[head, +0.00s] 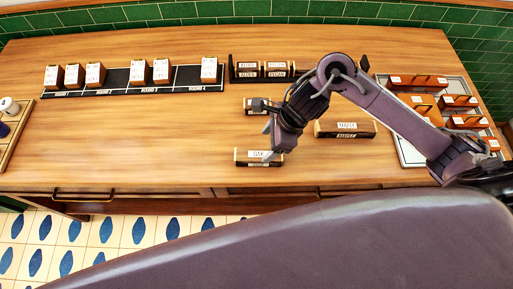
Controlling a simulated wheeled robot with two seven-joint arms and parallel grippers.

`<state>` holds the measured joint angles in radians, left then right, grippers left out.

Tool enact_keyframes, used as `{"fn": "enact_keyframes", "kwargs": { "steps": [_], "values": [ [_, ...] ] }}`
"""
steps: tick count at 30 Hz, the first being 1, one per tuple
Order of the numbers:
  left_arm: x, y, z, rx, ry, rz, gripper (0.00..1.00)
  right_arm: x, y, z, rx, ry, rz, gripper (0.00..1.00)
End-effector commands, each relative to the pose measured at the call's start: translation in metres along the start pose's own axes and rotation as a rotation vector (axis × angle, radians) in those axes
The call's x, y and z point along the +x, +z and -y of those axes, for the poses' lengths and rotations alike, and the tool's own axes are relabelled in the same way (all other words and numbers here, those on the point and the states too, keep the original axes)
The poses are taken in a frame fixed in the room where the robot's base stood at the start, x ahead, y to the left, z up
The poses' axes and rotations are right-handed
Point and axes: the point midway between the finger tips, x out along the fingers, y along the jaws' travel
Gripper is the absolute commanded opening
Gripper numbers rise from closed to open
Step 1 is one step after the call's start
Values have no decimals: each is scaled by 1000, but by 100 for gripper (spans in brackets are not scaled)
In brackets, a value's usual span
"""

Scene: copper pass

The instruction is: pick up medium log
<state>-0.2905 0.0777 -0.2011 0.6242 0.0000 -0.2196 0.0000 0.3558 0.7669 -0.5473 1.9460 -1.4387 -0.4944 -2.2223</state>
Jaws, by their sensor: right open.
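Several dark-barked logs with pale labels lie on the wooden counter; none is marked medium. One labelled OAK (242,158) lies near the front edge. A longer one, apparently labelled MAPLE (345,134), lies to its right. Another log (249,111) lies behind the OAK log, partly hidden by my gripper. My right gripper (265,129) is open, above the counter between this log and the OAK log. I cannot tell whether it touches either. My left gripper is out of view.
A black rack (232,71) at the back holds short logs labelled ALDER and PECAN. A black strip (120,81) with labelled boxes stands at the back left. A tray (408,150) with orange-brown blocks is at right. The left-middle counter (140,140) is clear.

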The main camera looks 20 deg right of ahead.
Motion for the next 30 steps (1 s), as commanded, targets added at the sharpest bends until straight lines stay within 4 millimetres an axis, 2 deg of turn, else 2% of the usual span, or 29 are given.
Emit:
{"fn": "enact_keyframes", "kwargs": {
  "steps": [8,12,15,24,26,30],
  "values": [
    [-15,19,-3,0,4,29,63,30,0,-4,1,8,-1,67],
    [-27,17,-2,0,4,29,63,50,0,-6,3,7,-1,67],
    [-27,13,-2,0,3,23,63,65,0,-4,0,3,-1,67],
    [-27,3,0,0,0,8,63,73,-1,-3,-4,0,-2,67],
    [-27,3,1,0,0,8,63,73,-1,-3,-3,-1,-2,62],
    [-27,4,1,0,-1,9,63,73,-1,-3,-3,-1,-2,44]
  ]
}}
